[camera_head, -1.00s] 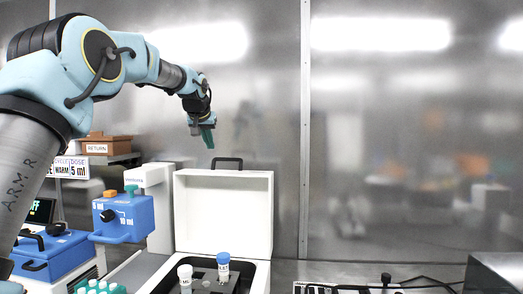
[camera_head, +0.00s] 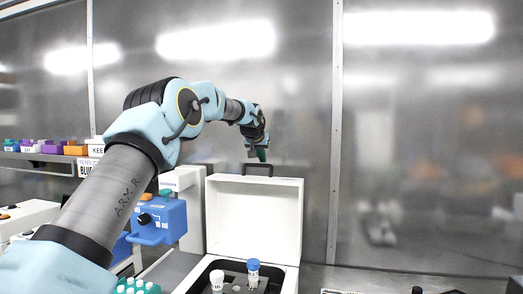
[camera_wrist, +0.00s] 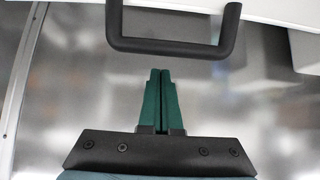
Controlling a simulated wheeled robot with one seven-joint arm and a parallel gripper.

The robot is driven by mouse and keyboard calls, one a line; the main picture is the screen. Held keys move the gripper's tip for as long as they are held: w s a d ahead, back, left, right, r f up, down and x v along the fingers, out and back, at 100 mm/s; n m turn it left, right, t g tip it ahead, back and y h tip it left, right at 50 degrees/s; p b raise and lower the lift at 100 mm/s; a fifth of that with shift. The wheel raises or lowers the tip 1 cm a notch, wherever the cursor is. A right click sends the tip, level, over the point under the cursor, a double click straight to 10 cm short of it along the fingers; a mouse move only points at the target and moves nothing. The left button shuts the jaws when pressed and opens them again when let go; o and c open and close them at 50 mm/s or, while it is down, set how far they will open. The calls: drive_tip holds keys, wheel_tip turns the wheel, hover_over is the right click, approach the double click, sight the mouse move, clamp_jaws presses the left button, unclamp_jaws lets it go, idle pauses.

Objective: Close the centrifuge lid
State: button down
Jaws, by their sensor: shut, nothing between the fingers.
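The centrifuge is a white box whose lid (camera_head: 254,216) stands open and upright, with a dark handle (camera_head: 258,166) on its top edge. Below the lid, the dark interior of the box (camera_head: 206,268) holds a white-capped tube (camera_head: 217,280) and a blue-capped tube (camera_head: 253,272). My gripper (camera_head: 262,156) is just above the lid's top edge, close to the handle. In the wrist view, the green fingers of my gripper (camera_wrist: 160,74) are shut together and empty. They point at the black handle (camera_wrist: 170,46), with a small gap between.
A blue device with a dark knob (camera_head: 160,221) stands left of the centrifuge. A rack of green-capped tubes (camera_head: 136,287) is at the lower left. A shelf of coloured boxes (camera_head: 50,149) is at far left. A metal wall (camera_head: 420,150) stands behind; the space right of the lid is open.

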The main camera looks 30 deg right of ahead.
drive_tip(key=shift+s+a+f, duration=0.2)
drive_tip(key=shift+s+a, duration=0.95)
drive_tip(key=shift+s, duration=0.05)
drive_tip(key=shift+s, duration=0.1)
